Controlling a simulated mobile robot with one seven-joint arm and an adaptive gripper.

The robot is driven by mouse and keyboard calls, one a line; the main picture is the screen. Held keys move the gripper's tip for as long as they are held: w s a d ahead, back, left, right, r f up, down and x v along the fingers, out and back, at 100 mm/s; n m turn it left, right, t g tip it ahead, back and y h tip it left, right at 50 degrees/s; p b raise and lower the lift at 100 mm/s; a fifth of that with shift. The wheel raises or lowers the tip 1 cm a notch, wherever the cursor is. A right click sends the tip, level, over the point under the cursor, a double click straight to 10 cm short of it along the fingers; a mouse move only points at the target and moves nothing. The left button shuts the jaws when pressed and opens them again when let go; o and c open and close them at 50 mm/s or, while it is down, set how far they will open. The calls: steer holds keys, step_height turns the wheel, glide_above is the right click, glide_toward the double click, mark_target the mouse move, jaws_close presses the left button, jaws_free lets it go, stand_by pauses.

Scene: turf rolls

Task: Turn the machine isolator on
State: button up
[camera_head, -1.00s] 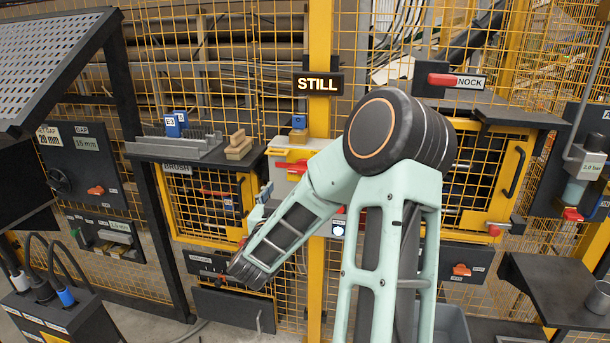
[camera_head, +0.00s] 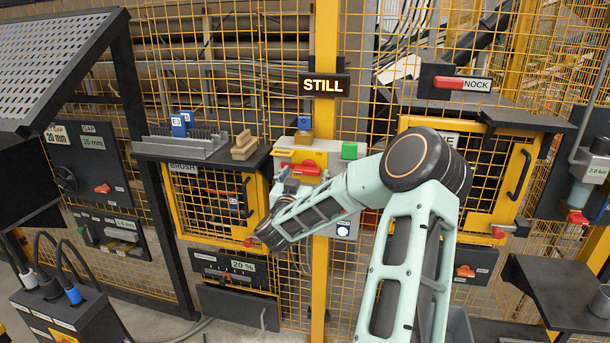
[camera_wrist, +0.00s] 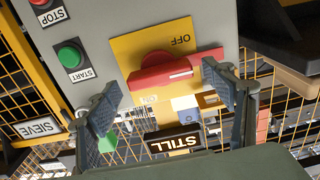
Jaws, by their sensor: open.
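The machine isolator is a red rotary handle (camera_wrist: 160,72) on a yellow plate (camera_wrist: 136,45) marked OFF, on a grey box. In the wrist view, which looks upside down, the handle lies nearly crosswise, slightly tilted. In the head view the red handle (camera_head: 308,168) shows just beyond my wrist. My gripper (camera_wrist: 160,93) is open, one finger to each side of the handle's lower side, the right finger near its right end. I cannot tell whether that finger touches it. In the head view my gripper (camera_head: 288,186) is partly hidden by my arm.
A green START button (camera_wrist: 70,55) and a red STOP button (camera_wrist: 41,3) are left of the isolator in the wrist view. A STILL sign (camera_head: 324,85) hangs above. A shelf (camera_head: 200,150) with wooden blocks juts out at left. Yellow mesh fencing surrounds the box.

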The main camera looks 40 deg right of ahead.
steer(key=shift+c, duration=0.2)
steer(key=c, duration=1.1)
steer(key=m+b, duration=0.1)
steer(key=b, duration=0.2)
steer(key=shift+a+f+b, duration=0.1)
steer(key=shift+f+b, duration=0.05)
steer(key=shift+b, duration=0.25)
steer(key=m+b, duration=0.1)
steer(key=b, duration=0.1)
steer(key=shift+m+b, duration=0.35)
steer(key=shift+m, duration=0.05)
steer(key=m+b, duration=0.5)
steer(key=b, duration=0.3)
steer(key=shift+f, duration=0.15)
steer(key=m+b, duration=0.5)
steer(key=b, duration=0.2)
steer(key=shift+m, duration=0.4)
steer(key=m+b, duration=0.4)
steer(key=shift+r, duration=0.2)
steer(key=shift+m, duration=0.3)
